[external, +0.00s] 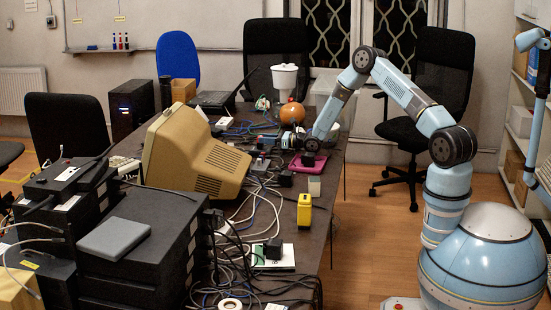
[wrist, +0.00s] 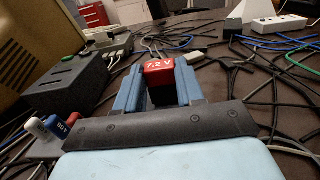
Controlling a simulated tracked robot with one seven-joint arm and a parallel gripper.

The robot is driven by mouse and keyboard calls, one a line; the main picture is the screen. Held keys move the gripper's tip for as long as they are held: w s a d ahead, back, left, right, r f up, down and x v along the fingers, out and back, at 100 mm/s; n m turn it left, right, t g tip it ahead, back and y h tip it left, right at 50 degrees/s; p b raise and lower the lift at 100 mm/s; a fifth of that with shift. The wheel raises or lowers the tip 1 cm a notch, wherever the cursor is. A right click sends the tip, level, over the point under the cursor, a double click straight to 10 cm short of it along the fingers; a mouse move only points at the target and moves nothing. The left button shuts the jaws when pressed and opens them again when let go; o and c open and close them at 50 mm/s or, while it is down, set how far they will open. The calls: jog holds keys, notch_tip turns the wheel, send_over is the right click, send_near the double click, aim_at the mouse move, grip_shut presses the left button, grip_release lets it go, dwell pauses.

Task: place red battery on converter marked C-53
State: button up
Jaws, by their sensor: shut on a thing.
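The red battery (wrist: 159,68), marked "7.2 V", is between the two blue fingers of my gripper (wrist: 158,82) in the wrist view. My gripper is shut on it. In the external view my gripper (external: 291,140) is low over the far right part of the table, pointing left; the battery is too small to make out there. A black box (wrist: 68,82) with a green button is left of my gripper in the wrist view. No C-53 marking is legible, so I cannot tell which box is that converter.
A beige monitor (external: 195,152) stands left of my gripper. An orange ball (external: 292,113) and a white cup-like thing (external: 285,80) stand behind. Loose cables cover much of the table. A yellow device (external: 305,210) stands near the right edge. A white power strip (wrist: 279,22) lies far right.

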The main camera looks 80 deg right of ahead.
jog(key=o, duration=1.1)
jog(key=shift+f, duration=0.1)
